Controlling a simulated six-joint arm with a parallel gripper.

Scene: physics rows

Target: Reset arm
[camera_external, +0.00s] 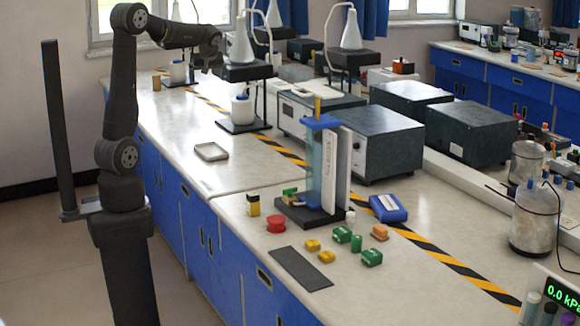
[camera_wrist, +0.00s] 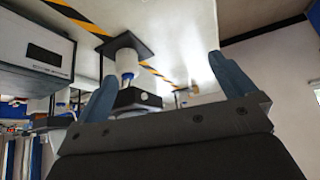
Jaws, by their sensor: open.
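My arm is raised at the left in the external view, with its forearm reaching right above the bench. My gripper (camera_external: 213,60) is at its end, high over the far part of the bench, and looks small and dark there. In the wrist view my gripper (camera_wrist: 168,88) shows two blue fingers spread wide apart with nothing held between them. The bench (camera_external: 190,130) lies below, and the gripper is clear of it. A white bottle (camera_wrist: 127,62) on a dark stand shows beyond the fingers.
Stands with white cones (camera_external: 241,45) are close behind the gripper. A blue column apparatus (camera_external: 322,165), a red button (camera_external: 276,224), a dark mat (camera_external: 301,268) and several yellow and green blocks (camera_external: 342,234) occupy the near bench. Boxy instruments (camera_external: 377,143) stand at right. A small tray (camera_external: 211,152) has free bench around it.

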